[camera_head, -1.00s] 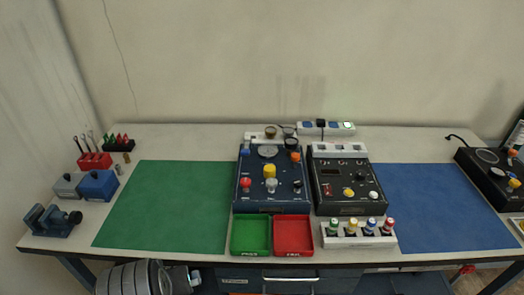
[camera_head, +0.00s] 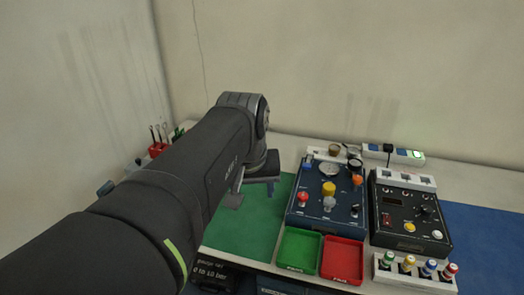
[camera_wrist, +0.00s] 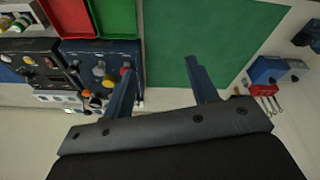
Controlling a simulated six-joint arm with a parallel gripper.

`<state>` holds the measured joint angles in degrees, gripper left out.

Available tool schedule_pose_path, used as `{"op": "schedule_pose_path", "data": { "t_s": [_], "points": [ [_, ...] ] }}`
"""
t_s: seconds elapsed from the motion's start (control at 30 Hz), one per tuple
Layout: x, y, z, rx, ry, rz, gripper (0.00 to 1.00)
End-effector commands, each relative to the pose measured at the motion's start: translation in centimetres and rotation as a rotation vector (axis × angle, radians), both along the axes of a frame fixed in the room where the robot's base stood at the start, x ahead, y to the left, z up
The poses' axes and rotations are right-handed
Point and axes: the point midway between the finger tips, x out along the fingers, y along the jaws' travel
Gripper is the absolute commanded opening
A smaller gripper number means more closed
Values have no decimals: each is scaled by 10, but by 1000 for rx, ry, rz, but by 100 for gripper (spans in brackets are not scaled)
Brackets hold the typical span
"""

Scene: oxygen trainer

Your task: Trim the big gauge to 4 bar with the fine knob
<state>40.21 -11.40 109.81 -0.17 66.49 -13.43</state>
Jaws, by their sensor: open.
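The blue trainer panel (camera_head: 296,214) stands on the bench right of my gripper. A pale round dial (camera_head: 329,170), apparently the big gauge, is on its upper part; its reading is too small to tell. The panel carries a yellow knob (camera_head: 328,187), a grey knob (camera_head: 329,203) and a red knob (camera_head: 303,198); I cannot tell which is the fine knob. My gripper (camera_head: 249,188) is open and empty above the green mat, apart from the panel. In the wrist view my two fingers (camera_wrist: 158,78) are spread, and the panel (camera_wrist: 128,52) is partly hidden by the left one.
A green tray (camera_head: 279,262) and a red tray (camera_head: 323,272) sit in front of the panel. A black instrument box (camera_head: 390,240) stands to its right, with a rack of coloured-cap bottles (camera_head: 392,279) before it. The green mat (camera_head: 225,238) is clear where visible. A power strip (camera_head: 376,157) lies behind.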

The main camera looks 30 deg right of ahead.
Motion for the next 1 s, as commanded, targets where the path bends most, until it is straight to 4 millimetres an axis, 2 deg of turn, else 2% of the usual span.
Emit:
{"op": "schedule_pose_path", "data": {
  "t_s": [0.03,0.3,0.5,0.6,0.7,0.8,1.0],
  "points": [
    [7,-19,5,11,20,-12,53],
    [28,-120,23,72,108,-36,53],
    [28,-196,22,127,160,-50,53],
    [24,-226,18,151,178,-54,53],
    [20,-246,15,166,188,-56,53],
    [18,-256,13,175,193,-58,53],
    [17,-259,-1,182,197,-57,53]
  ]
}}
